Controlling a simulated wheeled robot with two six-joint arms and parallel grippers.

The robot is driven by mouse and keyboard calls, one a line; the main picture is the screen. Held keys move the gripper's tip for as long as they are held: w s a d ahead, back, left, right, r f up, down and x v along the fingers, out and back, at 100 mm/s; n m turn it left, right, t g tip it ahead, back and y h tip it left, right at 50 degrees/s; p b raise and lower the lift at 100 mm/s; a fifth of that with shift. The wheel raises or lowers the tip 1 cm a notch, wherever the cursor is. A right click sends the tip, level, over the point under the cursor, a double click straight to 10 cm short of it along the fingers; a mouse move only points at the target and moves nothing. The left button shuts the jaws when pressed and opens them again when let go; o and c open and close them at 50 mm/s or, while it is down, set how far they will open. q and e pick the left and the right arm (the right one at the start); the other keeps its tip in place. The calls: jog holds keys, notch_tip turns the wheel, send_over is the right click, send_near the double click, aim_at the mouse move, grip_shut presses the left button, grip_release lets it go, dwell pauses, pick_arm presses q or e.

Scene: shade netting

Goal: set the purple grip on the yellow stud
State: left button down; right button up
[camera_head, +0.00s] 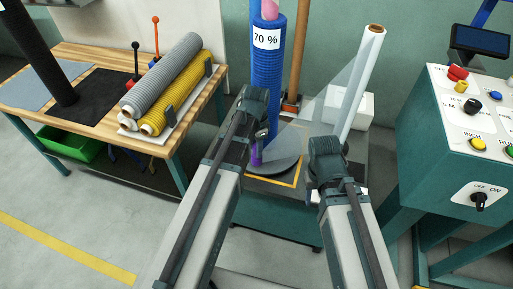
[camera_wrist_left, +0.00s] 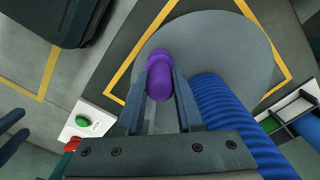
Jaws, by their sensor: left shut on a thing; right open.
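The purple grip (camera_wrist_left: 160,78) is a rounded purple piece between the fingers of my left gripper (camera_wrist_left: 158,95), which is shut on it above a grey disc. In the head view the grip (camera_head: 257,155) shows as a small purple piece below my left gripper (camera_head: 259,138), left of the disc. A short yellow stud-like piece (camera_head: 461,86) stands on the teal control box at the right, far from the grip.
The teal control box (camera_head: 420,120) also carries red, black and blue pieces and an off/on switch. A blue roll (camera_head: 267,75) marked 70 % stands on the disc (camera_head: 280,166). A clear film roll (camera_head: 360,80) leans behind. A wooden bench (camera_head: 95,60) with rolls is at left.

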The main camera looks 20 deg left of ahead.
pick_arm(q)
jog(key=shift+f+b, duration=0.55)
jog(key=shift+f+b, duration=0.45)
jog(key=shift+f, duration=0.05)
jog(key=shift+c, duration=2.3)
grip_release()
jog(key=shift+r, duration=0.1)
notch_tip(320, 180, up, 14)
jog(key=p, duration=1.3)
jog(key=shift+f+p, duration=0.2)
jog(key=shift+p, duration=0.2)
